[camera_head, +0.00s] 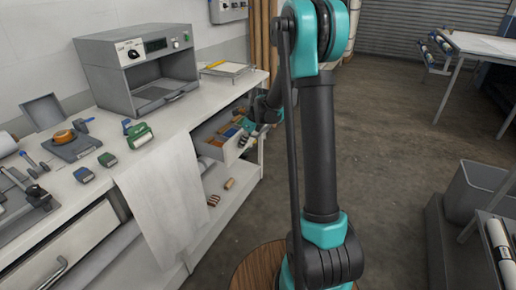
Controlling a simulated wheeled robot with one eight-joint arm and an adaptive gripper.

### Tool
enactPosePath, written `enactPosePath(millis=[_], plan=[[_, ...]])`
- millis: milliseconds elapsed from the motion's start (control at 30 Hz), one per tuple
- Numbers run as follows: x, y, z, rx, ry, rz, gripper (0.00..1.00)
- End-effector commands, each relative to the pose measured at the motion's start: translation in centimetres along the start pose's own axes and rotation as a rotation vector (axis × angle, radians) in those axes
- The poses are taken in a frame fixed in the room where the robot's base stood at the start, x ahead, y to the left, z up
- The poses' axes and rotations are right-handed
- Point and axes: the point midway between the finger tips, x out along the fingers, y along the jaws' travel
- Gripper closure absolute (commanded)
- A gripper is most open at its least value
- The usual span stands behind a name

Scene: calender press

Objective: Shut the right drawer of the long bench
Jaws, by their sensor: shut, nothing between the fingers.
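The long bench (185,125) runs along the wall on the left. Its right drawer (233,153) stands pulled out under the far end of the top, with small coloured blocks and other items inside. My gripper (264,117) is dark, shut and empty, at the outer far side of the open drawer, close to its front. I cannot tell whether it touches the drawer. My arm hides part of the area right of the drawer. Another drawer with a metal handle (47,276) is at the near left of the bench.
A grey box-shaped machine (140,65) stands on the bench, with stamps and small tools nearer. A white cloth (165,195) hangs over the front edge beside the drawer. A lower shelf (222,200) holds small rolls. The floor (400,140) to the right is clear; a grey bin (475,190) stands at far right.

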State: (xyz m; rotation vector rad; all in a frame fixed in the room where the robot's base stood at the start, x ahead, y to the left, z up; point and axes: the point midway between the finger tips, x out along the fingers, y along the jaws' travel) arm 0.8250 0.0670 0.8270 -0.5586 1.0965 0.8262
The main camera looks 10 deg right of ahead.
Motion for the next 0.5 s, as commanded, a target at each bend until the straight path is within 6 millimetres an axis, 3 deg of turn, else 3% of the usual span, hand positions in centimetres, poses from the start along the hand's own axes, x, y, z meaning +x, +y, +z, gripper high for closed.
enactPosePath(millis=[200,500], plan=[[2.4,0.0,5.8,-0.004,0.0,0.0,1.0],[4.9,0.0,12.2,-0.002,0.0,0.0,1.0]])
